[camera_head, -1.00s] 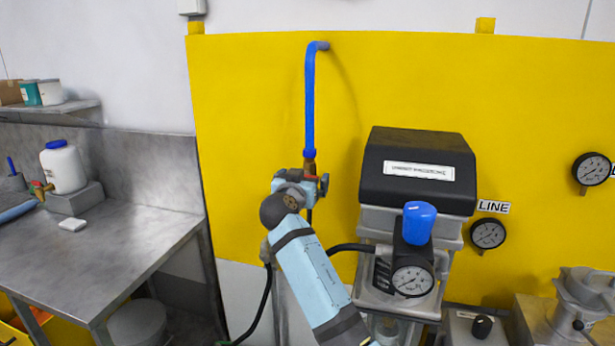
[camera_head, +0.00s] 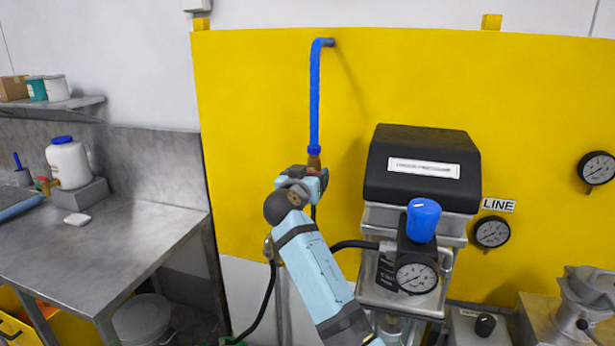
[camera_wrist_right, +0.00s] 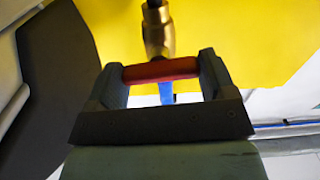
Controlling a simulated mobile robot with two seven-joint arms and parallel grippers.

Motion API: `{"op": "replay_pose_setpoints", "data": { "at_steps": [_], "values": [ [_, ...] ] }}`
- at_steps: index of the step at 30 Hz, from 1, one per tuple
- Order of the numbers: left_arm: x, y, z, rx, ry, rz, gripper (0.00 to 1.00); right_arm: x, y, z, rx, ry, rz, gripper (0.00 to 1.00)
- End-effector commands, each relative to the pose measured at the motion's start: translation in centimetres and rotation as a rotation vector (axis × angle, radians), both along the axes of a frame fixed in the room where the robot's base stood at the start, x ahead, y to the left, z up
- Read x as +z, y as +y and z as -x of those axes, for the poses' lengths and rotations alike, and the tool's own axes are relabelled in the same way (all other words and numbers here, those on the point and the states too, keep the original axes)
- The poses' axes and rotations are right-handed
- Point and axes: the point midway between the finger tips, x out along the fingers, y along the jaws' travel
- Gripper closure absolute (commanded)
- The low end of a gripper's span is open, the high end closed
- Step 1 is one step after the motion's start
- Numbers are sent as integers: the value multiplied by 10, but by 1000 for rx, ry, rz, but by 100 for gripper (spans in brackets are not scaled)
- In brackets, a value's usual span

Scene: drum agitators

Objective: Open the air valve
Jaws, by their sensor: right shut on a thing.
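The air valve shows in the right wrist view as a brass body (camera_wrist_right: 158,32) with a red handle (camera_wrist_right: 160,69) lying crosswise. In the head view its brass fitting (camera_head: 314,162) sits at the lower end of the blue pipe (camera_head: 315,95) on the yellow panel. My right gripper (camera_wrist_right: 161,78) is shut on the red handle, with one finger at each end of it. In the head view my right gripper (camera_head: 312,180) is just below the brass fitting and hides most of the valve. My left gripper is not in view.
A black-topped machine with a blue knob (camera_head: 423,220) and a gauge (camera_head: 416,278) stands close to the right of my arm. A black hose (camera_head: 268,300) hangs below the valve. A steel table (camera_head: 120,235) with a white bottle (camera_head: 68,163) is at left.

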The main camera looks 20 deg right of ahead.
Motion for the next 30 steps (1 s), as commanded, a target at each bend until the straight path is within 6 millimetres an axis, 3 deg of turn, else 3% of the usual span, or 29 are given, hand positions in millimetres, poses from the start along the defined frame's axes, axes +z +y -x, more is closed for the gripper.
{"op": "replay_pose_setpoints", "data": {
  "at_steps": [14, 30],
  "values": [
    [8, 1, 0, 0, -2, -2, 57, 2, 0, -1, -1, 220, 329, 47],
    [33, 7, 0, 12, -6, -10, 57, 3, 0, -1, -1, 509, 755, 47]
  ]
}}
